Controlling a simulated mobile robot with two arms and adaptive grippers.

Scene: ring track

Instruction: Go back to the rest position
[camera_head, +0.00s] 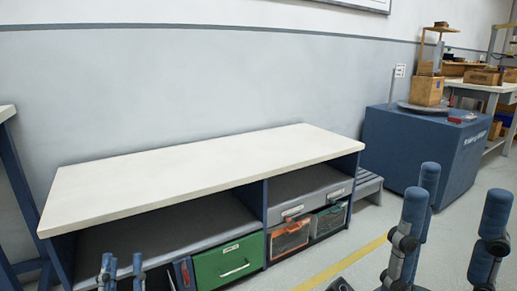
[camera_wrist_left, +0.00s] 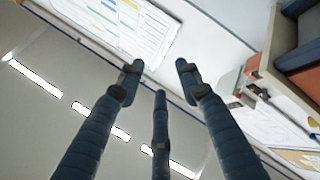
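My left gripper (camera_head: 122,268) shows only its fingertips at the bottom left of the head view, in front of the bench. In the left wrist view its fingers (camera_wrist_left: 159,72) are spread apart with nothing between them. My right gripper (camera_head: 450,222) is at the lower right of the head view, with its blue fingers upright, apart and empty. It appears over the floor in front of the blue cabinet.
A bench with a bare white top (camera_head: 200,170) stands along the wall. Below are a green drawer (camera_head: 228,262) and bins. A blue cabinet (camera_head: 415,148) carries a wooden box (camera_head: 427,91). A yellow line (camera_head: 340,266) crosses the open floor.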

